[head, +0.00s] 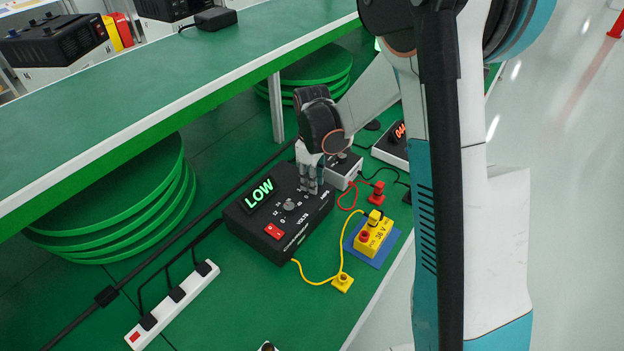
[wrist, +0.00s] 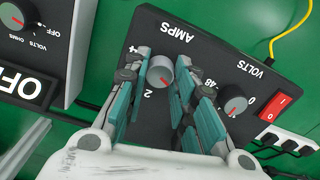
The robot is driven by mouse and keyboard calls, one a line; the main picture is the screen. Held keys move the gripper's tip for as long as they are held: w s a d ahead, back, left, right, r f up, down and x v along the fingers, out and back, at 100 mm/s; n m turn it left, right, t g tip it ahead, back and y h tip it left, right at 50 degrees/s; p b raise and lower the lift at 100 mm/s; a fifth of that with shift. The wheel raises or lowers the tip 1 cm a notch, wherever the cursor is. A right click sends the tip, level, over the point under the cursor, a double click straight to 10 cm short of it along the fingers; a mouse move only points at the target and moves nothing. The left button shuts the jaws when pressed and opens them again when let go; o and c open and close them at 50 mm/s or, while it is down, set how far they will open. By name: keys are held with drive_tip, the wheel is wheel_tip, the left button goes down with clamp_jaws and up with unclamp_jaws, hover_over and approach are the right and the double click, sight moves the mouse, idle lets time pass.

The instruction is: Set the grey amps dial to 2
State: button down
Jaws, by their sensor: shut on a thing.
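A black power supply (head: 255,235) with a green LOW display (head: 260,193) sits on the green bench; its face (wrist: 215,62) also fills the middle of the wrist view. The grey amps dial (wrist: 160,70) is on this face, by the AMPS label. Its red pointer mark is at its lower right in the wrist view, while the printed 2 (wrist: 149,93) is at its lower left. My gripper (head: 311,190) is shut on the dial, one finger on each side, as the wrist view (wrist: 162,76) shows. In the head view the dial is hidden by the fingers.
A grey meter (head: 342,171) stands just behind. A yellow 36 V block (head: 373,238) and yellow cable lie at right. A shelf (head: 180,75) overhangs the bench.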

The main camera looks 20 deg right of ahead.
drive_tip(key=m, duration=1.2)
drive_tip(key=shift+m, duration=0.4)
idle(0.3)
drive_tip(key=c, duration=1.3)
unclamp_jaws()
wheel_tip(320, 180, up, 12)
